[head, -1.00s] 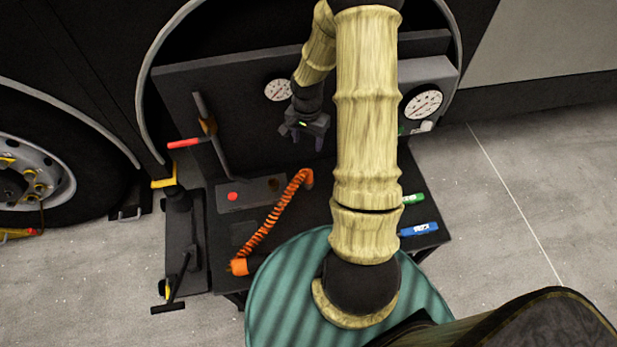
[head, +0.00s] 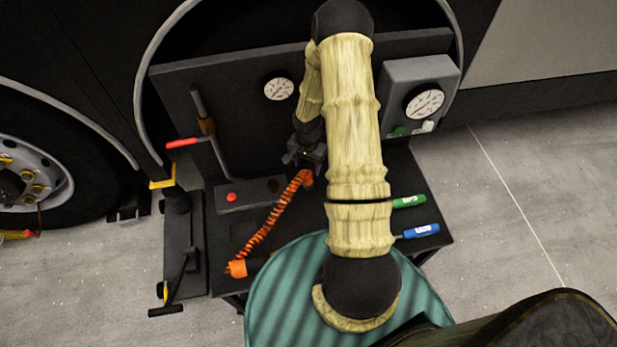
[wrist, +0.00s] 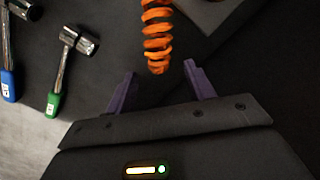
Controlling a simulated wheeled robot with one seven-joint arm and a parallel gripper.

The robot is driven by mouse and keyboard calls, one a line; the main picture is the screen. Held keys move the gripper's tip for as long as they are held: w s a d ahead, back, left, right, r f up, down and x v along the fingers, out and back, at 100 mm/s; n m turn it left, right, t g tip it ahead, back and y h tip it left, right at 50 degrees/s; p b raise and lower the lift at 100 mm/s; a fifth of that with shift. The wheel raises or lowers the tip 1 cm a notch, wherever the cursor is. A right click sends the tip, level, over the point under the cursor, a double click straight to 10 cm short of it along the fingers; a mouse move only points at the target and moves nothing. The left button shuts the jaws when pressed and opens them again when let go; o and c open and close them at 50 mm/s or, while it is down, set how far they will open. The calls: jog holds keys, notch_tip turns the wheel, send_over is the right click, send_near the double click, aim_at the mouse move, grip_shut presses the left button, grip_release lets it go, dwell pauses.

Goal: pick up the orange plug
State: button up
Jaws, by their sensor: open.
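The orange plug (head: 237,268) shows as a short orange block at the near, lower-left end of an orange coiled cable (head: 265,230), on the dark bench. The coil runs up and right to an orange end piece (head: 306,178). My gripper (head: 304,161) is just above that far end, away from the block at the near end. In the wrist view my gripper (wrist: 160,72) has its two purple fingers apart, with the end of the coil (wrist: 157,40) showing between and beyond the tips. Nothing appears gripped. The near-end block is out of the wrist view.
Green-handled (head: 408,201) and blue-handled (head: 420,231) tools lie on the right. A box with a red button (head: 232,197) and a red-handled lever (head: 182,143) stand left of the coil. A dark panel with a gauge (head: 279,89) and a grey gauge box (head: 418,75) stand behind.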

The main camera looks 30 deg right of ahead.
aim_at(308, 172)
notch_tip(308, 172, down, 5)
jog(key=shift+s+f, duration=0.1)
dwell(0.6)
dwell(0.3)
jog(key=c, duration=1.1)
notch_tip(308, 172, up, 10)
jog(key=shift+r+p, duration=0.1)
jog(key=shift+p, duration=0.3)
